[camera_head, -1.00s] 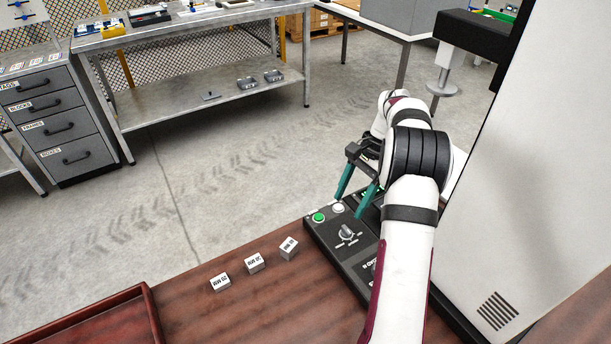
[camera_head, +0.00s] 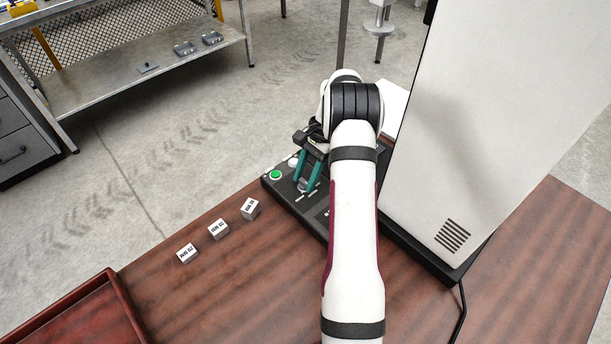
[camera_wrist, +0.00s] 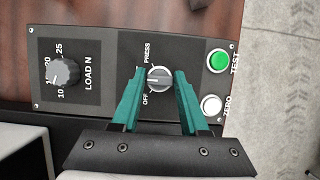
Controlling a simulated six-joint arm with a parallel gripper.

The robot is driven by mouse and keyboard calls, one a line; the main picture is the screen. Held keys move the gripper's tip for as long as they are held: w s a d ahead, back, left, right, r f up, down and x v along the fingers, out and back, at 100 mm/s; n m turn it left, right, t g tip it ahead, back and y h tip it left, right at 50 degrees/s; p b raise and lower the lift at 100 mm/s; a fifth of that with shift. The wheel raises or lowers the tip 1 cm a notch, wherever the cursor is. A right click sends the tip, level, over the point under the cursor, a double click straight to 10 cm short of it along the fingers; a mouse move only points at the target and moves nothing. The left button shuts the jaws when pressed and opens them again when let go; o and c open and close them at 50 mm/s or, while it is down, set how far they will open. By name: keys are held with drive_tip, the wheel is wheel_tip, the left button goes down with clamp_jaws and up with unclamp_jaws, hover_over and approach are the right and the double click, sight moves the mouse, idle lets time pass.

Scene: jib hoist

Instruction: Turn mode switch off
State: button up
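The mode switch is a grey knob (camera_wrist: 159,79) on a black control panel (camera_wrist: 192,46). OFF and PRESS are printed beside it, and its pale pointer line faces left in the wrist view, roughly between the two labels. My gripper (camera_wrist: 159,74) is open, with one teal finger on each side of the knob. I cannot tell whether either finger touches it. The left finger covers part of the panel between the labels. In the head view, my gripper (camera_head: 305,184) is down at the panel and its fingers partly hide the knob (camera_head: 302,186).
A LOAD N dial (camera_wrist: 64,73) sits left of the switch; a green TEST button (camera_wrist: 217,61) and white ZERO button (camera_wrist: 210,104) sit right. Several small white blocks (camera_head: 219,230) and a red-brown tray (camera_head: 116,295) lie on the wooden table. A tall white housing (camera_head: 490,120) stands right.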

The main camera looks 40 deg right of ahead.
clamp_jaws()
drive_tip(key=n+g, duration=0.1)
drive_tip(key=n, duration=0.2)
drive_tip(key=n+g, duration=0.1)
drive_tip(key=n, duration=0.1)
drive_tip(key=shift+w+n+h, duration=0.1)
drive_tip(key=shift+n+h, duration=0.2)
drive_tip(key=shift+n, duration=0.1)
drive_tip(key=n+g, duration=0.1)
drive_tip(key=n, duration=0.2)
drive_tip(key=n+h, duration=0.1)
drive_tip(key=n, duration=0.1)
drive_tip(key=shift+w+n+g, duration=0.1)
drive_tip(key=shift+n+g, duration=0.3)
drive_tip(key=shift+n+h, duration=0.3)
drive_tip(key=o, duration=0.6)
unclamp_jaws()
drive_tip(key=shift+c, duration=0.2)
